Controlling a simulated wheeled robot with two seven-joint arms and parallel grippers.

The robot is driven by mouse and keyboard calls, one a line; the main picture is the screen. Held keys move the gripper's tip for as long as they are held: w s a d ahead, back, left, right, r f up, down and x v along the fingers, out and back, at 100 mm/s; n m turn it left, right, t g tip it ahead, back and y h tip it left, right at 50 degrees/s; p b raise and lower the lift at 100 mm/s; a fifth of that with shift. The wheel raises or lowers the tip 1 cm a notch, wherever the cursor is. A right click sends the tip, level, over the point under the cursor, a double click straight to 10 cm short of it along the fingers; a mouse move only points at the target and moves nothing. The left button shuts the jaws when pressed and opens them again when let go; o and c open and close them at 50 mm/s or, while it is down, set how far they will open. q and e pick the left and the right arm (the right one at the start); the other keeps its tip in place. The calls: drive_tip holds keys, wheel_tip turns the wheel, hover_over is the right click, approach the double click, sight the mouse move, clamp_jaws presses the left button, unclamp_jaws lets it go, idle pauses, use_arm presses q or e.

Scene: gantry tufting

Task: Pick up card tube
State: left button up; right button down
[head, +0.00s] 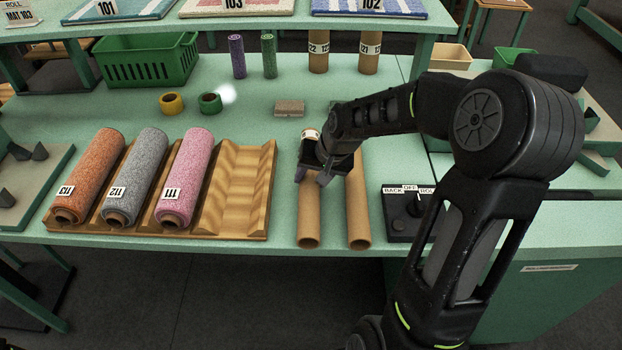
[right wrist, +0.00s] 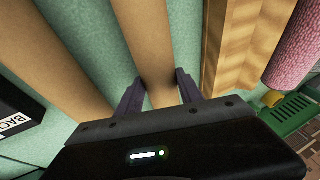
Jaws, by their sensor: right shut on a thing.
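Two brown card tubes lie side by side on the green table, right of the wooden rack. My right gripper (head: 312,176) is over the left tube (head: 309,218), the one nearest the rack, with a finger on each side of it. In the right wrist view the gripper (right wrist: 158,88) is shut on this tube (right wrist: 150,45). The right tube (head: 358,215) lies apart, outside the fingers, and also shows in the right wrist view (right wrist: 60,50). My arm hides part of both tubes. I cannot tell whether the held tube is clear of the table. My left gripper is out of view.
The wooden rack (head: 238,190) holds orange (head: 90,175), grey (head: 137,175) and pink (head: 188,175) rolls; its right groove is empty. A switch box (head: 400,228) sits right of the tubes. A small block (head: 289,108) and two tape rolls (head: 210,103) lie behind.

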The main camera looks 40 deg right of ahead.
wheel_tip(320, 180, up, 10)
drive_tip(key=shift+f+b, duration=0.1)
drive_tip(key=shift+b, duration=0.45)
